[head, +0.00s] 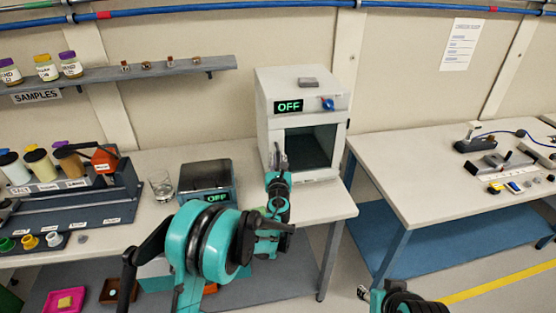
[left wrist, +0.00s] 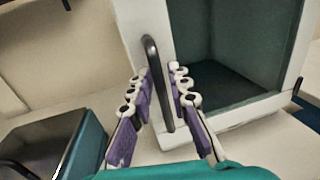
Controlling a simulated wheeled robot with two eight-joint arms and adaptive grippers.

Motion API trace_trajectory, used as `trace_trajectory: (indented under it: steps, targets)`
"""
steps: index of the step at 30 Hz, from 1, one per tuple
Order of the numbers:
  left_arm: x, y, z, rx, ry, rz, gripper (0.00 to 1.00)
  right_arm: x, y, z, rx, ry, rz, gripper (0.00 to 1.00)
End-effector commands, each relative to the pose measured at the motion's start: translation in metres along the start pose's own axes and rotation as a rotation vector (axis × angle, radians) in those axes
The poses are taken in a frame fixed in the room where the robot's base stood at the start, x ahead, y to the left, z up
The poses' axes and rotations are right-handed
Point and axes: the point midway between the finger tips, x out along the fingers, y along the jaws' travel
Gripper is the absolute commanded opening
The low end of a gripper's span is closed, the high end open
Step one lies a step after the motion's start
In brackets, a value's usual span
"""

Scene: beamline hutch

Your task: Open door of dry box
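The dry box (head: 262,125) is a white cabinet with a green OFF display and a blue knob, at the back of the left bench. Its front has a dark window (head: 312,146) in a white frame, and I cannot tell whether the door is ajar. A black upright handle (left wrist: 152,60) is at the frame's left side in the left wrist view. My left gripper (head: 279,158) is at the box's front left. In the left wrist view its fingers (left wrist: 158,76) are apart, one on each side of the handle. My right arm shows only partly at the bottom.
A dark device with an OFF display (head: 207,180) and a glass beaker (head: 161,186) stand left of the dry box. A bottle rack (head: 80,200) is farther left, below a shelf (head: 150,70). A gap separates this bench from the right bench (head: 430,190), which holds small tools.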

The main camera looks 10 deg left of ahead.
Motion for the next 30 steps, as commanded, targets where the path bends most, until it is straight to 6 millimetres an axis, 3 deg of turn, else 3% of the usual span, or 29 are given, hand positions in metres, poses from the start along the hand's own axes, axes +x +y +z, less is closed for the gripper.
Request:
trace_trajectory:
  steps: [8, 10, 20, 26, 30]
  targets:
    - [0.002, 0.0, 0.001, -0.001, 0.0, 0.0, 0.18, 0.0, 0.0, 0.0, 0.0, 0.0, 0.0, 0.4]
    - [0.002, 0.0, 0.001, -0.001, 0.0, 0.0, 0.0, 0.0, 0.0, 0.0, 0.0, 0.0, 0.0, 0.4]
    - [0.0, -0.001, 0.0, -0.001, 0.0, 0.006, 0.0, 0.0, 0.0, 0.0, 0.0, 0.0, 0.0, 0.4]
    - [-0.015, -0.008, 0.0, -0.001, 0.0, 0.06, 0.0, 0.002, 0.0, 0.002, 0.0, 0.0, 0.0, 0.4]
    - [-0.036, -0.019, -0.001, -0.002, 0.0, 0.141, 0.0, 0.005, 0.0, 0.004, 0.0, 0.0, 0.0, 0.4]
